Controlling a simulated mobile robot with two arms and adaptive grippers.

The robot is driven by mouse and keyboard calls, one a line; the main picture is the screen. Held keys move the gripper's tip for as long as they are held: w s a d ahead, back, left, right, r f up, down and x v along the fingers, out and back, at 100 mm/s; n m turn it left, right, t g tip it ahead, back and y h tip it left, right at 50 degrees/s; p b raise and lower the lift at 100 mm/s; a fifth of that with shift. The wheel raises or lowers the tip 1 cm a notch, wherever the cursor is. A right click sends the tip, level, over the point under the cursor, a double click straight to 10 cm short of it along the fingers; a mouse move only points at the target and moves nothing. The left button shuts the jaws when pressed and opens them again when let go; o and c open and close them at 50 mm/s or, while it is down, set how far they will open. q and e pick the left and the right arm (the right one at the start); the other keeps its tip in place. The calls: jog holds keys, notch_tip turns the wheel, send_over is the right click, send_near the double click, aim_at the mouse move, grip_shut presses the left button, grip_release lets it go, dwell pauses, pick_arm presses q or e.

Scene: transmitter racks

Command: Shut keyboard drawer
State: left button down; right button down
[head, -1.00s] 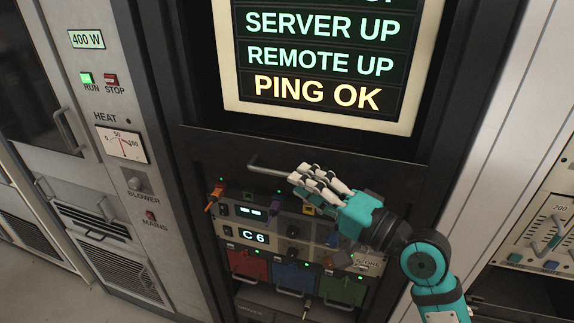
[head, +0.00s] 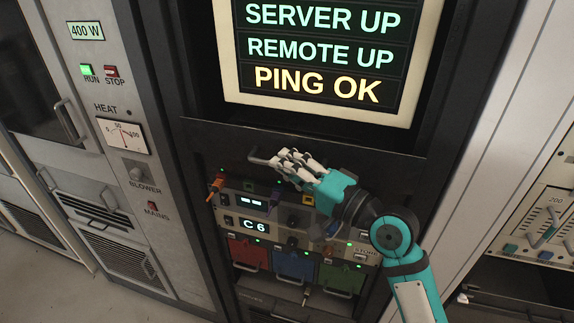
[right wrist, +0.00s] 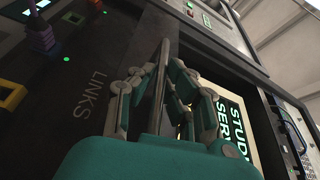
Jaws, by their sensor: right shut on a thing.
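The keyboard drawer's dark front (head: 215,145) spans the rack below the screen. Its bar handle (head: 258,160) shows at its left end, and my gripper hides the rest. My right gripper (head: 288,165) is shut on this handle. In the right wrist view, the handle bar (right wrist: 160,75) runs between the fingers of the right gripper (right wrist: 165,85). I cannot tell how far out the drawer stands. My left gripper is not in view.
The lit status screen (head: 320,60) is just above the drawer. Below are a panel with a C 6 display (head: 254,225) and red, blue and green modules (head: 295,264). An orange plug (head: 216,183) sticks out at left. A grey transmitter cabinet (head: 130,200) stands left.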

jog(key=shift+w, duration=0.1)
jog(key=w, duration=0.2)
jog(key=w+d+b, duration=0.1)
jog(key=w, duration=0.1)
jog(key=shift+d, duration=0.2)
jog(key=shift+s, duration=0.1)
jog(key=c, duration=1.7)
grip_release()
jog(key=o, duration=0.3)
jog(key=shift+w, duration=0.2)
jog(key=shift+s, duration=0.15)
jog(key=v, duration=1.1)
jog(key=shift+s+d, duration=0.25)
jog(key=shift+d, duration=0.15)
